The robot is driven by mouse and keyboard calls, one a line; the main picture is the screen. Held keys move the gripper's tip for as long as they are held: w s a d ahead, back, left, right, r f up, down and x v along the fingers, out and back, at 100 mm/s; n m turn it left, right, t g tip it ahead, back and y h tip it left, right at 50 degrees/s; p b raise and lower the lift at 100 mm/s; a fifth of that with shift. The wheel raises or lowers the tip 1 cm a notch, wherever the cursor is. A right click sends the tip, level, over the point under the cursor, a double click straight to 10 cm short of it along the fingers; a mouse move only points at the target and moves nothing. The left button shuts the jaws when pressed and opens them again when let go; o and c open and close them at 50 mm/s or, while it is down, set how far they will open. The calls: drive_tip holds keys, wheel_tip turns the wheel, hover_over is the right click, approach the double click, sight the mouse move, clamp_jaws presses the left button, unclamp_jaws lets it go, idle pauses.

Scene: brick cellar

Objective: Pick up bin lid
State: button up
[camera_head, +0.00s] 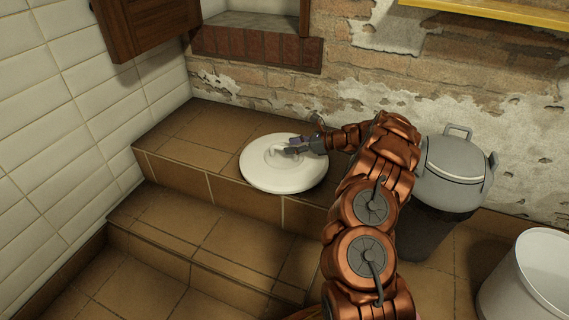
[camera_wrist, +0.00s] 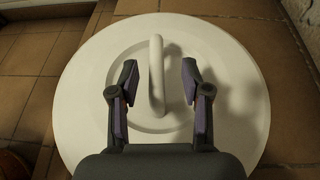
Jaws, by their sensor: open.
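The bin lid (camera_head: 262,177) is a round white disc with a raised handle at its middle. It lies flat on the upper tiled step in the head view. In the wrist view the lid (camera_wrist: 82,92) fills most of the picture, and its upright handle (camera_wrist: 156,70) stands between my two fingers. My gripper (camera_head: 291,148) is over the lid from the right. In the wrist view my gripper (camera_wrist: 160,80) is open, with a gap on each side of the handle. I cannot tell how far the fingertips are above the lid's surface.
A dark bin with a grey lid (camera_head: 452,160) stands right of my arm, and a white bucket (camera_head: 535,280) stands at the lower right. A brick wall (camera_head: 270,90) rises behind the tiled step (camera_head: 185,152). A wooden cabinet (camera_head: 150,22) hangs at the upper left.

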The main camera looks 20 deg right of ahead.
sight(284, 147)
drive_tip(key=b+x, duration=0.1)
drive_tip(key=x, duration=0.3)
drive_tip(key=shift+s+f+b, duration=0.15)
drive_tip(key=shift+s+b, duration=0.1)
drive_tip(key=shift+b, duration=0.15)
clamp_jaws()
